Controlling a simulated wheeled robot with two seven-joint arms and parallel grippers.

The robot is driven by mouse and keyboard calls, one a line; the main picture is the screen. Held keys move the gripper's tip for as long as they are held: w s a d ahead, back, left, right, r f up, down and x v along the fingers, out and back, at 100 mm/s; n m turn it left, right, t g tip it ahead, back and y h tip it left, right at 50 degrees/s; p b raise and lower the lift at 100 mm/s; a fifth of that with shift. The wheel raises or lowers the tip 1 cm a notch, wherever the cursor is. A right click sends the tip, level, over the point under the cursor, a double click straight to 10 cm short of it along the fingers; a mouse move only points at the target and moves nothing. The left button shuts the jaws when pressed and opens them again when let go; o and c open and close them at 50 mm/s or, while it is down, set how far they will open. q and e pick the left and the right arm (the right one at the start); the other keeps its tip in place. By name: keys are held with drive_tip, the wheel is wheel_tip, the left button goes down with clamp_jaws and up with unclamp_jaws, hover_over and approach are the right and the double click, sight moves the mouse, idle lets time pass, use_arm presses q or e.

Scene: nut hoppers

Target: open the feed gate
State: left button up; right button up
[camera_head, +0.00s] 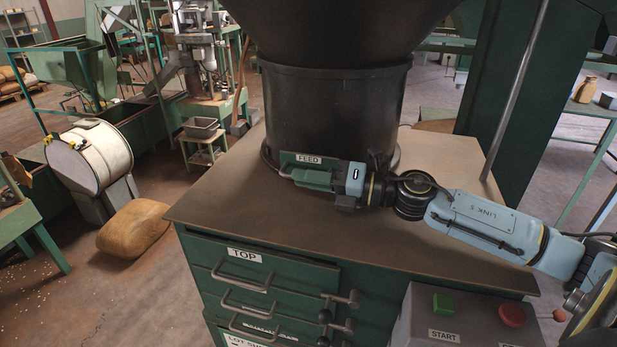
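The feed gate (314,178) is a green plate at the foot of the big black hopper (330,110). It sits under a small sign (308,159) that reads FEED. My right gripper (335,188) reaches in from the right, low over the cabinet top, with its front end at the gate's right side. Its fingers are small and partly hidden by its own body. I cannot tell whether they are open or shut, or whether they touch the gate. My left gripper is not in view.
The brown cabinet top (225,190) is clear to the left of the gate. Green drawers (265,275) with bar handles are below it. A grey box with a green START button (444,303) and a red button (512,314) stands at the front right. A grey post rises at the right.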

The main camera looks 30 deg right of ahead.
drive_tip(key=shift+r, duration=0.2)
clamp_jaws()
drive_tip(key=shift+a+r, duration=0.1)
